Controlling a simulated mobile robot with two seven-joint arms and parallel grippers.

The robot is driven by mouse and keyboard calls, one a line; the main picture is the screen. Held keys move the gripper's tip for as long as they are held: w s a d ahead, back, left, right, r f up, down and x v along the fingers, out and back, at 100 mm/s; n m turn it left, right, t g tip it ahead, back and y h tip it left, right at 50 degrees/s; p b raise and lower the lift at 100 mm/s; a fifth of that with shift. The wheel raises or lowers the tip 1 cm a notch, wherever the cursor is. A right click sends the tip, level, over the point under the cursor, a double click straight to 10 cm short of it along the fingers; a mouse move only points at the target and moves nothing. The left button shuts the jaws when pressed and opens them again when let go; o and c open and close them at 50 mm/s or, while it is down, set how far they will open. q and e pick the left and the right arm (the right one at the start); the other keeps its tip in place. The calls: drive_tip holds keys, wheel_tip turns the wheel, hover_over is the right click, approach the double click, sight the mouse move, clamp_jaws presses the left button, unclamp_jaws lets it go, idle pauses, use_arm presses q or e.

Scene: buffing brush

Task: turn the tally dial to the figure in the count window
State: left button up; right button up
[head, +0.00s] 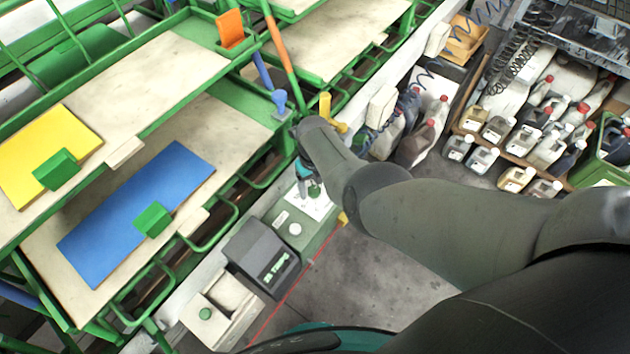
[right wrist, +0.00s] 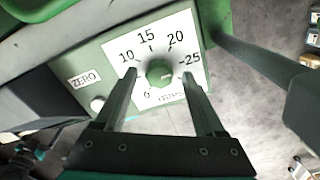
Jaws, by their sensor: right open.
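The tally dial (right wrist: 159,72) is a round grey-green knob on a white plate (right wrist: 179,39) with figures around it, 0, 10, 15, 20 and 25 among them. Its pointer is too blurred to read. My right gripper (right wrist: 158,77) is open, with one finger on each side of the knob; I cannot tell whether they touch it. In the head view my right arm partly covers the plate (head: 305,207). The count window (head: 278,268) on the dark box glows with small green characters that I cannot read surely. My left gripper is out of view.
A white button (right wrist: 97,104) sits beside the ZERO label (right wrist: 86,79). Green racks with a blue sheet (head: 135,210) and a yellow sheet (head: 45,150) stand to the left. Several bottles (head: 550,150) crowd the upper right. Grey floor (head: 380,285) lies clear beside the console.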

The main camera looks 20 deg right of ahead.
wheel_tip(320, 180, up, 10)
drive_tip(key=r+p, duration=0.1)
drive_tip(key=p, duration=0.9)
wheel_tip(320, 180, up, 4)
hover_over(314, 190)
drive_tip(key=shift+d+r, duration=0.1)
idle(0.5)
